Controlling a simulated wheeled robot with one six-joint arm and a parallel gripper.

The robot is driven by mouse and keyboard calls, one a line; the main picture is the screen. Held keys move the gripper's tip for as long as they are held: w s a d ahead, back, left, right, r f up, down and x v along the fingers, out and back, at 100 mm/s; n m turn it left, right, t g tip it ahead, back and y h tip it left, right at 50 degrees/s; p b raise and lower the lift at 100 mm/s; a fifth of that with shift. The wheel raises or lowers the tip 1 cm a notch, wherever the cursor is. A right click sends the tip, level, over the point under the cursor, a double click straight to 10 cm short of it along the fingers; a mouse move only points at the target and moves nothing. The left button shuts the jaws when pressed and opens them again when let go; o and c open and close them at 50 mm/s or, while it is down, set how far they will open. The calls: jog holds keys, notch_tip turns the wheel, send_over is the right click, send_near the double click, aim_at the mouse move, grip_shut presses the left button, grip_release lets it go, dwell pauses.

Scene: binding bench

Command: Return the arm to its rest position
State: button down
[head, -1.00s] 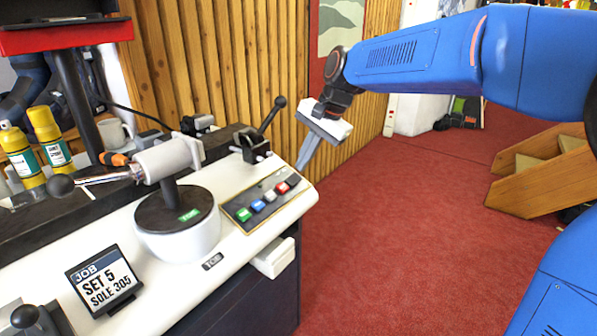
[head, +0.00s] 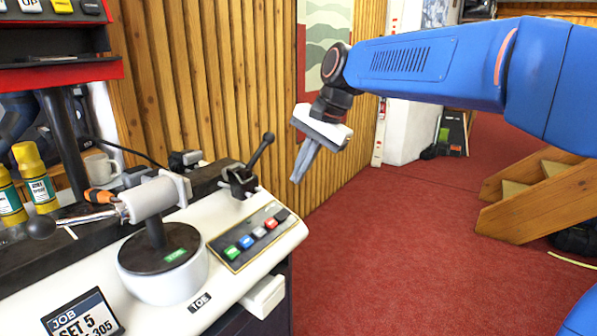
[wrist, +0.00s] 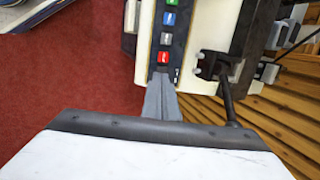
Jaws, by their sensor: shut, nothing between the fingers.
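My gripper (head: 304,163) shows in the head view at the end of my blue arm, pointing down. Its grey fingers are together with nothing between them. It hangs just beyond the right end of the binding bench (head: 222,292), apart from it. In the wrist view the closed fingers (wrist: 161,100) show against the bench's end near the button panel (wrist: 169,35). The same button panel (head: 236,262) shows in the head view, left of and below the gripper.
A black lever (head: 262,150) rises from the bench close to the gripper's left. A round toe unit (head: 187,281), a job sign (head: 84,318) and yellow bottles (head: 36,180) are on the bench. A slatted wood wall (head: 226,80) stands behind. Red carpet (head: 400,240) lies open to the right, with wooden steps (head: 530,205) beyond.

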jog(key=s+d+f+n+t+h, duration=0.1)
jog(key=s+d+f+n+h, duration=0.1)
jog(key=s+d+f, duration=0.7)
jog(key=s+d+f+n+t+h, duration=0.2)
jog(key=s+d+f+n, duration=0.3)
jog(key=s+d+f, duration=0.5)
jog(key=s+d, duration=0.5)
jog(key=s, duration=0.3)
jog(key=shift+d, duration=0.3)
jog(key=shift+s, duration=0.1)
